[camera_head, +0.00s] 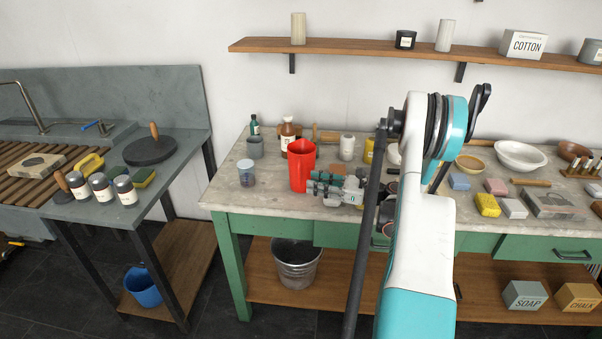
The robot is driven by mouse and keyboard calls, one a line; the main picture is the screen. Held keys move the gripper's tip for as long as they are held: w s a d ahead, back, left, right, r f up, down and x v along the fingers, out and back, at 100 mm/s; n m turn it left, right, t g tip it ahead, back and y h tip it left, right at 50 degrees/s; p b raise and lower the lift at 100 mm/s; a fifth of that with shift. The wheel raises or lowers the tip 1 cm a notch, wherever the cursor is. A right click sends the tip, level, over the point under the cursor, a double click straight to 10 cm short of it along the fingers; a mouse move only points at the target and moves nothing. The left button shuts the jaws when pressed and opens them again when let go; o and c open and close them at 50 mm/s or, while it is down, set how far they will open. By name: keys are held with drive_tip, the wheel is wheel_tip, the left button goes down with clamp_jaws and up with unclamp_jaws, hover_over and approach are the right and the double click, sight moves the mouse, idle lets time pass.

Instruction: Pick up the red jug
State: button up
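The red jug (299,165) stands upright on the pale stone top of the green table (227,190), left of centre in the head view. My gripper (318,184) is at the jug's right side, low and near the table top, with its grey fingers pointing left toward the jug. The fingertips overlap the jug's lower right edge in the picture. I cannot tell whether they touch it or whether the fingers are open or shut around a part of it. The jug's right side is partly hidden. My arm fills the centre right and hides part of the table.
A white cylinder (347,148) and a yellow container (369,151) are behind my gripper. The table's front left corner is clear.

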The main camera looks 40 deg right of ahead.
sight(299, 179)
drive_tip(key=shift+b+x, duration=1.05)
drive_tip(key=shift+x, duration=2.15)
drive_tip(key=shift+r, duration=0.1)
clamp_jaws()
